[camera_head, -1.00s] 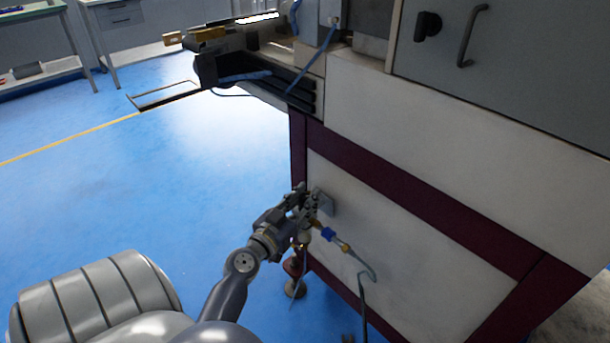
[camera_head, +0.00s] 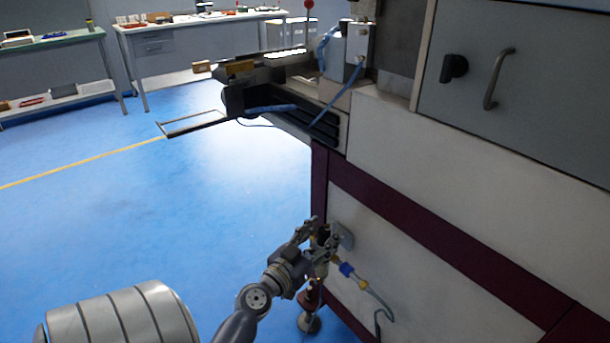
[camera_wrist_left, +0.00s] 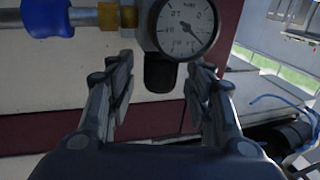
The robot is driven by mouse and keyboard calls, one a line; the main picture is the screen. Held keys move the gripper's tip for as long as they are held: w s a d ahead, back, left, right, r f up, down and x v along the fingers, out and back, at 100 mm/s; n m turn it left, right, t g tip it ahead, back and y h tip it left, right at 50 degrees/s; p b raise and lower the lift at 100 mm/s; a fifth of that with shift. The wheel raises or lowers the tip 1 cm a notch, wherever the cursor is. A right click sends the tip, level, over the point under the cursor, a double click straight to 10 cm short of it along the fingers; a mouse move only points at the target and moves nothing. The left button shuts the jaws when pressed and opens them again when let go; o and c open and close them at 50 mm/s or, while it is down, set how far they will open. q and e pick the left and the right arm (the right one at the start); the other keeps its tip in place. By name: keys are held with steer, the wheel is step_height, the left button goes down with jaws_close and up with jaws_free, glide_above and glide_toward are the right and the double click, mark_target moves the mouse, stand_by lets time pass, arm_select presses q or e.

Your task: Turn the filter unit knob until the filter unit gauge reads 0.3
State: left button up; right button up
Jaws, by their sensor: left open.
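The filter unit (camera_head: 322,240) is on the white lower panel of the machine, near its left corner; my left gripper partly hides it in the head view. In the left wrist view, its round white gauge (camera_wrist_left: 188,24) has a dark needle and digits that look upside down; I cannot read the value surely. The black filter unit knob (camera_wrist_left: 160,74) shows just under the gauge in that picture. My left gripper (camera_wrist_left: 164,66) is open, with one finger on each side of the knob and visible gaps between. My right gripper is not in view.
A machine foot (camera_head: 309,322) stands below. The machine's bed (camera_head: 285,108) juts out above left. The blue floor (camera_head: 150,220) at left is clear.

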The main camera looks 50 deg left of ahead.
arm_select(q)
steer(key=s+d, duration=0.2)
steer(key=s, duration=0.8)
steer(key=shift+s, duration=0.4)
